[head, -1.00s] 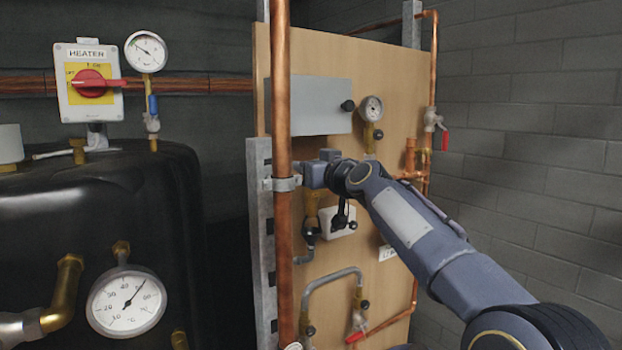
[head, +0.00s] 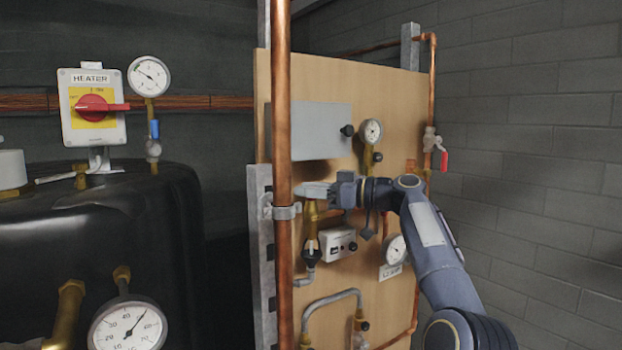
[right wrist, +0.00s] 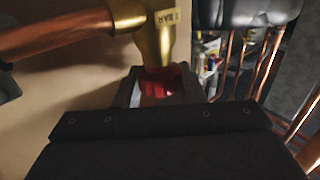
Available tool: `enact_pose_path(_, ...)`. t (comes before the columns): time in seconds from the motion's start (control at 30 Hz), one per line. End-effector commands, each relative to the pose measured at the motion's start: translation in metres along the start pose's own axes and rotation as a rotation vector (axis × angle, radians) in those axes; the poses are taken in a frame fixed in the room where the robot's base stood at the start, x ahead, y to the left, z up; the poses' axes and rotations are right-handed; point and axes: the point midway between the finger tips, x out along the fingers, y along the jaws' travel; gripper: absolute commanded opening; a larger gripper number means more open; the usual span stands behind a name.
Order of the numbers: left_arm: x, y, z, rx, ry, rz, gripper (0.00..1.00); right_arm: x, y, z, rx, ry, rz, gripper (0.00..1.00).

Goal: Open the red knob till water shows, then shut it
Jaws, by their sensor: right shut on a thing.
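The red knob (right wrist: 158,86) shows in the right wrist view, under a brass fitting (right wrist: 154,40) with a label that reads 1 BAR upside down. The fingers of my right gripper (right wrist: 160,92) are on both sides of the knob and shut on it. In the head view my right gripper (head: 312,190) reaches left across the board, its tips by the upright copper pipe, and the knob is hidden there. A brass pipe part (head: 311,222) shows just below the gripper. I see no water in either view. My left gripper is not in view.
The upright copper pipe (head: 281,110) and its grey bracket stand close to the gripper's tips. A grey box (head: 308,131), a small gauge (head: 371,131) and a white control box (head: 338,243) are on the wooden board. A black tank (head: 120,230) stands left.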

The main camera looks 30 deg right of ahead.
Motion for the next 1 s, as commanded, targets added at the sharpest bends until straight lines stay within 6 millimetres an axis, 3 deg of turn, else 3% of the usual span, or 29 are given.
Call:
enact_pose_path(0.23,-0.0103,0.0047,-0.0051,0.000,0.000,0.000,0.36,-0.0002,0.0009,-0.0009,0.000,0.000,-0.074,0.13)
enact_pose_path(0.77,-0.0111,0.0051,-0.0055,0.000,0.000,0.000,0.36,0.0001,0.0001,0.0004,0.001,0.000,-0.094,0.13)
enact_pose_path(0.8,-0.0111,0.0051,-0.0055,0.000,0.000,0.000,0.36,0.0001,0.0001,0.0004,0.001,0.000,-0.094,0.41)
enact_pose_path(0.93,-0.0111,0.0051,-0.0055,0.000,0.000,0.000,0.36,0.0002,0.0000,0.0004,0.001,-0.001,-0.094,0.57)
enact_pose_path(1.0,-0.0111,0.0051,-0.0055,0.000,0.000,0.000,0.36,0.0002,0.0000,0.0004,0.001,-0.001,-0.094,0.57)
